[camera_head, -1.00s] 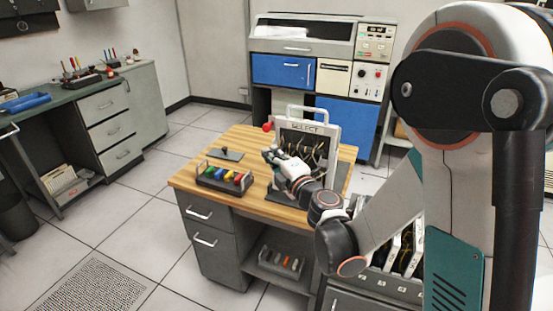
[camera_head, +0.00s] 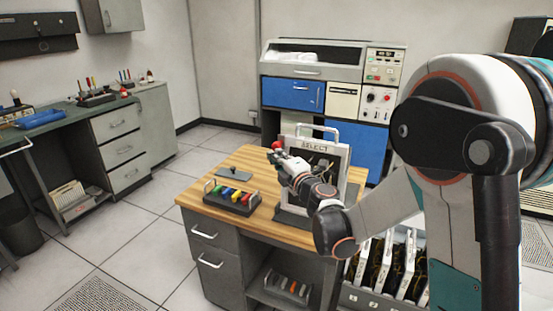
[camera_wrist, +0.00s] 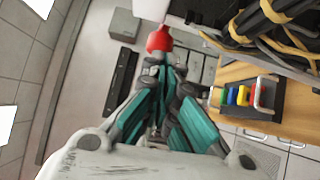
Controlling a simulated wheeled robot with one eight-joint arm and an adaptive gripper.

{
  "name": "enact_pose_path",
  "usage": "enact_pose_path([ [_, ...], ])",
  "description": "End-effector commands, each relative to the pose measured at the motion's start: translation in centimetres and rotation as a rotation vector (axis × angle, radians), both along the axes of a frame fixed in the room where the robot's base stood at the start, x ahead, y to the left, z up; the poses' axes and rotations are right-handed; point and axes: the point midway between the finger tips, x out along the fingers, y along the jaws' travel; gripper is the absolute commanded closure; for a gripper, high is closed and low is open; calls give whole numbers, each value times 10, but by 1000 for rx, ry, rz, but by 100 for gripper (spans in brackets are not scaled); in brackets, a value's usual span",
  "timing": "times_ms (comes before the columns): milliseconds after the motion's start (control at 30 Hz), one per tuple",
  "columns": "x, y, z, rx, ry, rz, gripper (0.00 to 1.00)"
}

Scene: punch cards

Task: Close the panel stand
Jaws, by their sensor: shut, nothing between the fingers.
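The panel stand (camera_head: 344,165) is a white upright frame marked SELECT, with a top handle and dark cabling, on a dark base on the wooden desk. In the wrist view its cabled face (camera_wrist: 265,22) shows at upper right, with black and yellow cables. A red knob (camera_head: 277,145) sits at the frame's left side; it also shows in the wrist view (camera_wrist: 159,40). My gripper (camera_head: 273,156) is shut and empty, in front of the stand, with its fingertips at the knob. I cannot tell whether they touch it. My arm hides part of the stand's lower face.
A rack of coloured plugs (camera_head: 232,198) and a small dark plate with a knob (camera_head: 234,174) lie on the desk (camera_head: 190,195), left of the stand. A bin of white-framed panels (camera_head: 385,300) stands at the desk's right.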

Motion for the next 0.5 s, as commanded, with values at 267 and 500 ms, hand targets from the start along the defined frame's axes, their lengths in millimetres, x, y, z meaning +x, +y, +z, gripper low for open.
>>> enact_pose_path([
  [267, 5, -3, 2, 9, 17, -1, 100],
  [500, 12, -7, 4, 24, 44, 0, 100],
])
